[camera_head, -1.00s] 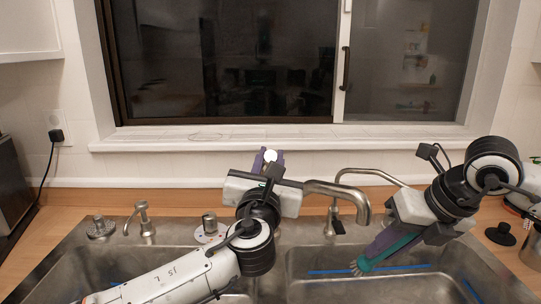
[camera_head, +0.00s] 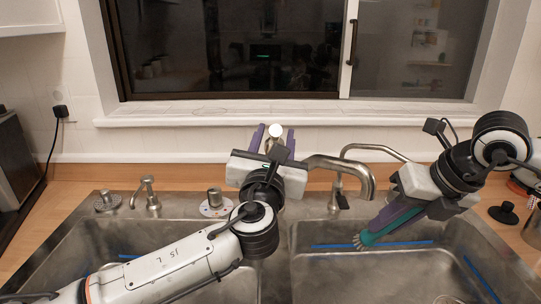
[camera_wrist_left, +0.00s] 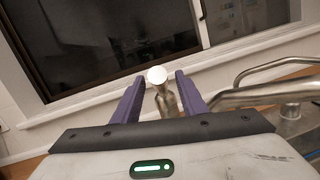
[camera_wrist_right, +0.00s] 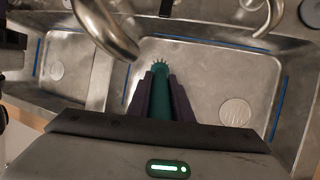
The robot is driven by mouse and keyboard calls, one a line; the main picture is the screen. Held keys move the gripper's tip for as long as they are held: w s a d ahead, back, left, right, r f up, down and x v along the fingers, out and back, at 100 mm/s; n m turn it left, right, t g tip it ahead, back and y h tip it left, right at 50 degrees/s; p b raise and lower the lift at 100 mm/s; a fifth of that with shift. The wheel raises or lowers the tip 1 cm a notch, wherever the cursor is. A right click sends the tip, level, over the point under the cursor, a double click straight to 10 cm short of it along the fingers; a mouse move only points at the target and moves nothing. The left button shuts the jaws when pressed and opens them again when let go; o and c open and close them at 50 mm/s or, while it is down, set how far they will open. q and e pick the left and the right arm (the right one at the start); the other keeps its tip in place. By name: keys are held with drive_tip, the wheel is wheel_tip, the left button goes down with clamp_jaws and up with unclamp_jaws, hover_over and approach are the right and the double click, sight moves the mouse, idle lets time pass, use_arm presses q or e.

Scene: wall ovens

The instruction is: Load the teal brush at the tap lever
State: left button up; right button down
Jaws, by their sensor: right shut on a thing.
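The teal brush (camera_head: 379,233) is in my right gripper (camera_head: 382,222), bristles down over the right sink basin. The right wrist view shows the brush (camera_wrist_right: 160,98) clamped between both purple fingers, its bristle end pointing away. The metal tap lever (camera_head: 275,131), with a bright round end, shows between those fingers. In the left wrist view the lever (camera_wrist_left: 168,102) stands between the fingers with visible gaps on both sides. The lever's lower part is hidden behind my left gripper.
The curved tap spout (camera_head: 345,165) is right of my left gripper, with a second thin faucet (camera_head: 375,148) behind it. A soap dispenser (camera_head: 147,195) stands left. The window sill (camera_head: 200,113) runs behind. The right basin (camera_head: 330,270) has open room.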

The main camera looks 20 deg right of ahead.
use_arm(q)
drive_tip(key=v, duration=1)
drive_tip(key=shift+s+a, duration=0.25)
drive_tip(key=shift+s, duration=0.05)
drive_tip(key=shift+f, duration=0.15)
